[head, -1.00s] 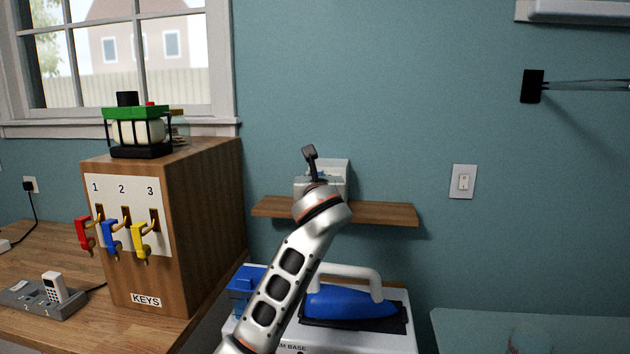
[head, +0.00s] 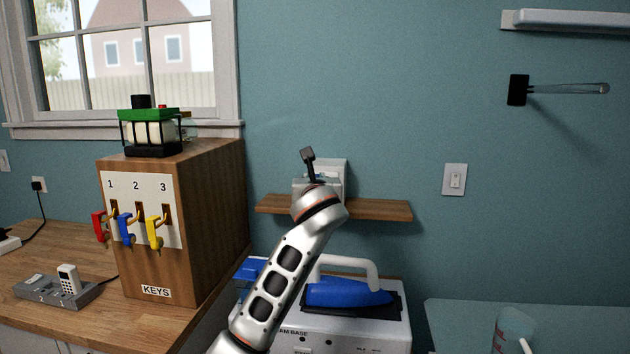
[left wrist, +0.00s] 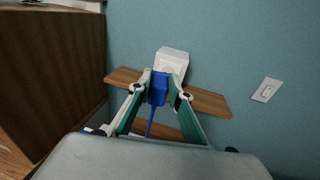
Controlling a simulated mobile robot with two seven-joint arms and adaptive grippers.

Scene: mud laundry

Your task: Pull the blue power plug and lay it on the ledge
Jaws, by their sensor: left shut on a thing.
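The blue power plug (left wrist: 158,88) is between the two fingers of my left gripper (left wrist: 159,93) in the left wrist view. The gripper is shut on it. A blue cord hangs down from the plug. The plug is in front of the lower part of the white wall outlet (left wrist: 171,64); I cannot tell whether its prongs are in it. The wooden ledge (left wrist: 212,103) runs along the wall below the outlet. In the head view the ledge (head: 385,210) has bare wood at both ends, and my left wrist hides the plug. My right gripper is not in view.
A wooden key cabinet (head: 215,220) stands left of the ledge, with a green-topped lantern (head: 150,135) on it. A blue iron (head: 345,294) on a white base (head: 335,328) sits below the ledge. A light switch (head: 455,180) is on the wall to the right.

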